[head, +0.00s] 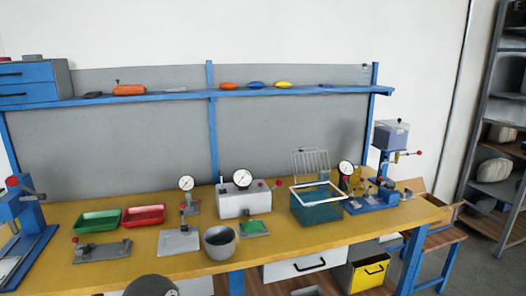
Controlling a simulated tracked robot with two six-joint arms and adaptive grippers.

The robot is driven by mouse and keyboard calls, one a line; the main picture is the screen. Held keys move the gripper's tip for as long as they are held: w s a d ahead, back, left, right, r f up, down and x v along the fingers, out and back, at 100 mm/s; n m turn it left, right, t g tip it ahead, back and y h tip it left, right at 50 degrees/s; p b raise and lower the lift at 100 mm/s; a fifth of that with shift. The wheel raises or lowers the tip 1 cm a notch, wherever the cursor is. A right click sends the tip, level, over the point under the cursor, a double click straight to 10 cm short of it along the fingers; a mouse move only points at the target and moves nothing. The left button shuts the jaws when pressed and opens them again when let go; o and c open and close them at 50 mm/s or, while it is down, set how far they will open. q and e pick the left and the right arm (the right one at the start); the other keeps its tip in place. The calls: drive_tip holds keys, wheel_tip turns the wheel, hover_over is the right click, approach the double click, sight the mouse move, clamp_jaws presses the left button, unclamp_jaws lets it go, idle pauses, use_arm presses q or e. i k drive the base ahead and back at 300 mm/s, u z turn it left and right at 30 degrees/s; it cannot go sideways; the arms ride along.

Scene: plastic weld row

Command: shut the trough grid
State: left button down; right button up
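The trough (318,214) is a teal box with a white rim, standing on the yellow bench right of the middle. Its grid (310,163) is a pale wire panel that stands up nearly upright behind the trough's rear edge, so the trough's top is uncovered. The hinge between grid and trough is too small to make out. Neither of my grippers shows in the head view.
A white box with a dial gauge (240,203) stands left of the trough, with a green pad (254,228) and grey bowl (219,242) in front. A blue press (377,195) stands close on the right. Red (143,216) and green (98,221) trays lie left.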

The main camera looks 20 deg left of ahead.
sight(301, 149)
drive_tip(key=u, duration=0.15)
drive_tip(key=i, duration=1)
drive_tip(key=z, duration=0.05)
